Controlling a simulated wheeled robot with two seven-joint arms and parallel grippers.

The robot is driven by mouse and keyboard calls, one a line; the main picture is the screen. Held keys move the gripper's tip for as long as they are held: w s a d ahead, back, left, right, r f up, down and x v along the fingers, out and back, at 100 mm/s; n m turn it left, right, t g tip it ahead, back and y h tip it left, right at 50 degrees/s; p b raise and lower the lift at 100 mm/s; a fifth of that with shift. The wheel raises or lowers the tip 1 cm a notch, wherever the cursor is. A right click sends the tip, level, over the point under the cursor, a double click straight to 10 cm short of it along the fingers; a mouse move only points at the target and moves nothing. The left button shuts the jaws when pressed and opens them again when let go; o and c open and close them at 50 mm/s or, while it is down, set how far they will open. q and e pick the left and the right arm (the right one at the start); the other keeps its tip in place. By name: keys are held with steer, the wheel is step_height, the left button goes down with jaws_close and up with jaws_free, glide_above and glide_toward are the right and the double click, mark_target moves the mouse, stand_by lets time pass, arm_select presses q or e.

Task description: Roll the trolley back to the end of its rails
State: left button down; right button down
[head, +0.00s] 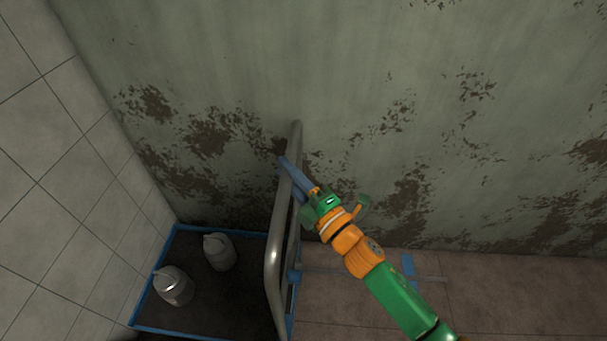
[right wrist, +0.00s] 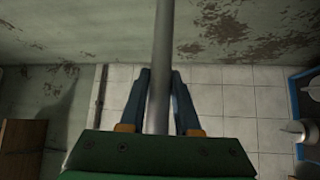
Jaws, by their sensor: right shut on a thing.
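The trolley has a dark deck (head: 225,310) with blue edges and a grey tubular handle (head: 272,262). It stands at the lower left of the head view, close to the tiled wall. My right gripper (head: 291,180) is shut on the upright handle bar. In the right wrist view the bar (right wrist: 163,50) runs between the two blue fingers of this gripper (right wrist: 160,80). A thin pale strip (head: 345,272), perhaps a rail, lies on the floor to the right of the trolley, with a blue piece (head: 408,266) across it. My left gripper is not in view.
A tiled wall (head: 50,150) is at left and a stained green wall (head: 330,80) is behind. A brown object (right wrist: 20,145) shows in the right wrist view.

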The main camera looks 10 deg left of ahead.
steer(key=shift+a, duration=0.3)
steer(key=c, duration=1)
jaws_free()
steer(key=o, duration=0.4)
steer(key=shift+a, duration=0.25)
steer(key=v, duration=0.7)
